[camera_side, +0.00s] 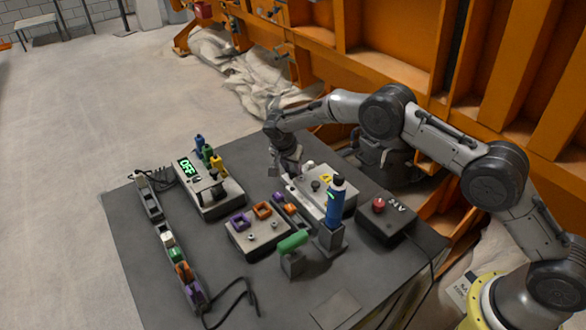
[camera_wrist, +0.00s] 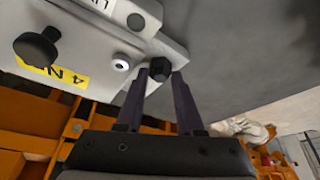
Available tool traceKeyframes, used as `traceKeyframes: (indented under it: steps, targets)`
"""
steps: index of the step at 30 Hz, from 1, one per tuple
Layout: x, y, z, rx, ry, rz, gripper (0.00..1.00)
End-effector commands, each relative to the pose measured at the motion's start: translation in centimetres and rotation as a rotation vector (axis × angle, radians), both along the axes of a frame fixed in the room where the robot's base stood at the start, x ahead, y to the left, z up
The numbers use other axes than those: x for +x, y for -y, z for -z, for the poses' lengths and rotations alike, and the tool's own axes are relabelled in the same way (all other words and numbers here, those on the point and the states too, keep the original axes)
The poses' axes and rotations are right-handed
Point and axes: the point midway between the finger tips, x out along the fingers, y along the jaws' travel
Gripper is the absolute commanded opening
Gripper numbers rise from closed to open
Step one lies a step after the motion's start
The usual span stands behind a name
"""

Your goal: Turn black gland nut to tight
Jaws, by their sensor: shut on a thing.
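In the wrist view the black gland nut (camera_wrist: 160,68) is a small dark hexagonal piece at the edge of a light grey box (camera_wrist: 100,42). My gripper (camera_wrist: 160,75) has its two dark fingers on either side of the nut and is shut on it. In the side view my gripper (camera_side: 287,172) reaches down at the far left end of the light grey box (camera_side: 338,203). There the nut is hidden or too small to make out.
On the box are a black knob (camera_wrist: 36,46), a yellow label (camera_wrist: 52,74) and a small round white fitting (camera_wrist: 120,63). Nearby on the table (camera_side: 130,240) stand a blue bottle (camera_side: 337,203), a green-handled piece (camera_side: 292,243) and a box with a display reading OFF (camera_side: 187,168).

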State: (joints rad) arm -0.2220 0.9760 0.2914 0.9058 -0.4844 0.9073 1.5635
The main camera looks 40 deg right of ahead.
Motion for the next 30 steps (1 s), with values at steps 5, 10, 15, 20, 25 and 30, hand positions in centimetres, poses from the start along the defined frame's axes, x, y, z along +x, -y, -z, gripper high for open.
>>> traceKeyframes:
  steps: [5, 10, 15, 20, 25, 30]
  targets:
    - [0.03, -0.11, 0.08, 0.000, -0.002, 0.120, 0.00]
    - [0.07, -0.16, 0.04, 0.001, -0.002, 0.199, 0.00]
    - [0.05, -0.16, 0.08, 0.002, -0.003, 0.242, 0.00]
    - [0.07, -0.17, 0.07, 0.002, -0.003, 0.257, 0.00]
    - [0.07, -0.18, 0.07, 0.002, -0.002, 0.259, 0.00]
    - [0.07, -0.19, 0.08, 0.003, -0.002, 0.259, 0.00]
